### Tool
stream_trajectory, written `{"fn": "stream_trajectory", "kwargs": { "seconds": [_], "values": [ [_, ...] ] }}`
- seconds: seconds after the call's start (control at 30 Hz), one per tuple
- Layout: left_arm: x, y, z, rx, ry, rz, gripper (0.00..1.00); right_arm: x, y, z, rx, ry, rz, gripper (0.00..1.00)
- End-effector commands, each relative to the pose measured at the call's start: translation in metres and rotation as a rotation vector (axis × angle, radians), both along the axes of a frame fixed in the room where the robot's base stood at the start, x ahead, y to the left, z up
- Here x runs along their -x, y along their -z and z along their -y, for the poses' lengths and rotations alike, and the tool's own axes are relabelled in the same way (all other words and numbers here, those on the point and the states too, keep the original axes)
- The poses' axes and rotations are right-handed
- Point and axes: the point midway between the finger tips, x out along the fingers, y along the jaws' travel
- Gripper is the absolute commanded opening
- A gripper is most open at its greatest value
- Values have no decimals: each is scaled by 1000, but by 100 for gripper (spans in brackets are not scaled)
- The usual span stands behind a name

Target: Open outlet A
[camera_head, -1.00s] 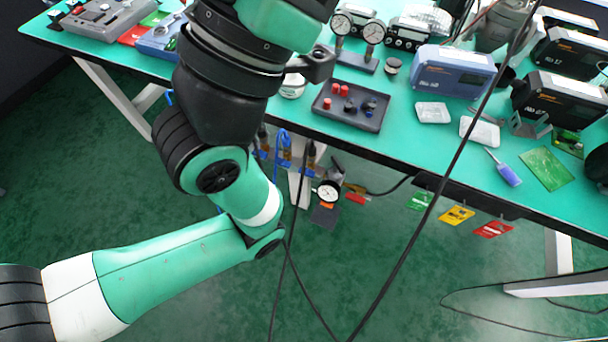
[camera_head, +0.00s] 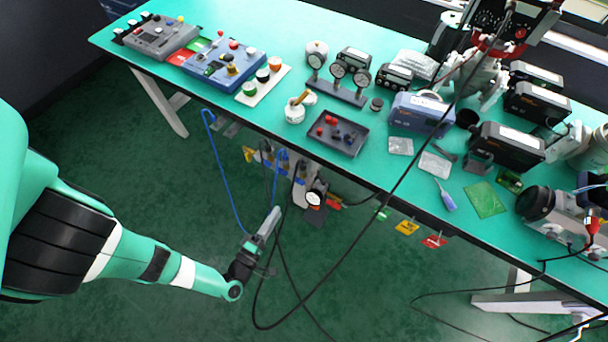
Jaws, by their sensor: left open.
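A valve manifold (camera_head: 284,165) with small blue parts hangs under the table's front edge, with a round white gauge (camera_head: 315,198) at its lower right. The outlet labels are too small to read, so I cannot tell which one is outlet A. My left gripper (camera_head: 273,214) is below the manifold and to the left of the gauge, pointing up towards it. It is open, seen edge-on, with nothing visible in it, and looks apart from the valves. My right gripper is out of view.
A blue hose (camera_head: 219,170) loops down left of the manifold, and black cables (camera_head: 262,300) hang close to my left gripper. The green table (camera_head: 380,175) overhangs the manifold. Green, yellow (camera_head: 407,227) and red tags hang from its edge. The floor in front is clear.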

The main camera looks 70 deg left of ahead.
Motion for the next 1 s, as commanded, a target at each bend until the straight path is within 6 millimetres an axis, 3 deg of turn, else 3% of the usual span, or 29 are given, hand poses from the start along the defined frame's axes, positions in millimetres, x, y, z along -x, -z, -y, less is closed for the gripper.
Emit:
{"fn": "stream_trajectory", "kwargs": {
  "seconds": [0.03,0.43,1.0],
  "values": [
    [5,-11,-1,-12,26,-16,42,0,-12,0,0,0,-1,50],
    [-3,-7,0,-5,36,-6,42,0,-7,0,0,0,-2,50],
    [-41,-7,-30,-10,32,-7,42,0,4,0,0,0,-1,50]
  ]
}}
